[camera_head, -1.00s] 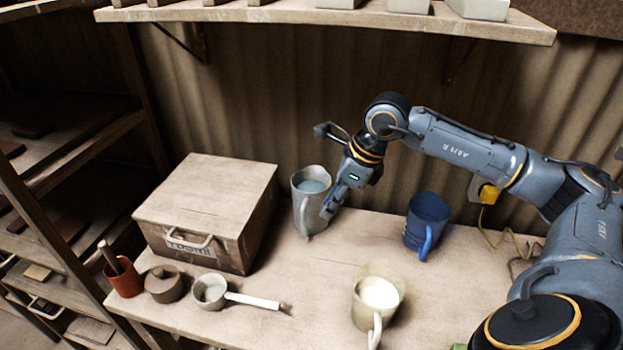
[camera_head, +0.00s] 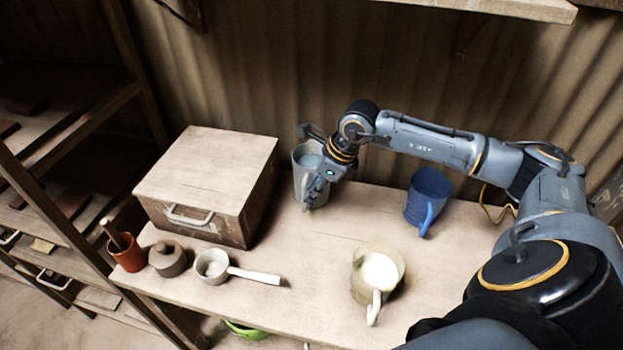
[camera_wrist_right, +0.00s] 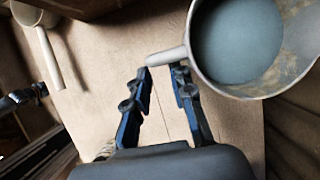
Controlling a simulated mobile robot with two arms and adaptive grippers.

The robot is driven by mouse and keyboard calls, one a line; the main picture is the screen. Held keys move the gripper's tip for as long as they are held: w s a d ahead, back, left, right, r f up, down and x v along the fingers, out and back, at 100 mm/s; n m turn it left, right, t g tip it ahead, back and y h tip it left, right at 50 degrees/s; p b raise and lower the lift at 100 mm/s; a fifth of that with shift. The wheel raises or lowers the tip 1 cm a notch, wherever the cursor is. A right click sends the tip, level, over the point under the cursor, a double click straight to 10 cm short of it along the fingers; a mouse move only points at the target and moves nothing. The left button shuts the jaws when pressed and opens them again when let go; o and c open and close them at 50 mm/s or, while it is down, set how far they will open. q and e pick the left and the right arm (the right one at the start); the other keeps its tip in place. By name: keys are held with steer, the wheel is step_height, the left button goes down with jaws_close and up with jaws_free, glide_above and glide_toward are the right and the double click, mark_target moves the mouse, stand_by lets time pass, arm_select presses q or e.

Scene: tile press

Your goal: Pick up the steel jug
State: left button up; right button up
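The steel jug (camera_head: 299,157), grey with pale bluish contents, stands upright on the workbench near the back wall. It also shows at the top right of the right wrist view (camera_wrist_right: 285,75), its handle pointing left. My right gripper (camera_head: 309,203) is at the jug's handle side and hides part of the jug in the head view. In the right wrist view its two fingers (camera_wrist_right: 161,72) are apart, with the handle at their tips. I cannot tell whether the handle lies between them.
On the workbench (camera_head: 310,259) a lidded wooden box (camera_head: 207,170) stands left of the jug. A blue jug (camera_head: 427,190) is to the right, a cream jug (camera_head: 362,290) in front. A white ladle-like pan (camera_head: 213,266), small lidded pot (camera_head: 167,260) and red cup (camera_head: 128,254) line the front left.

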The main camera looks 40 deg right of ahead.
mark_target(306, 210)
steer(key=p+x, duration=0.1)
steer(key=x, duration=0.2)
steer(key=shift+w+a+f, duration=0.15)
steer(key=shift+a+f, duration=0.05)
steer(key=shift+a, duration=0.05)
steer(key=shift+w+f, duration=0.1)
steer(key=shift+f, duration=0.1)
arm_select(q)
steer(key=shift+s+r, duration=0.5)
steer(key=shift+r, duration=0.35)
arm_select(e)
jaws_close()
steer(key=shift+w+r, duration=0.1)
steer(key=shift+r, duration=0.15)
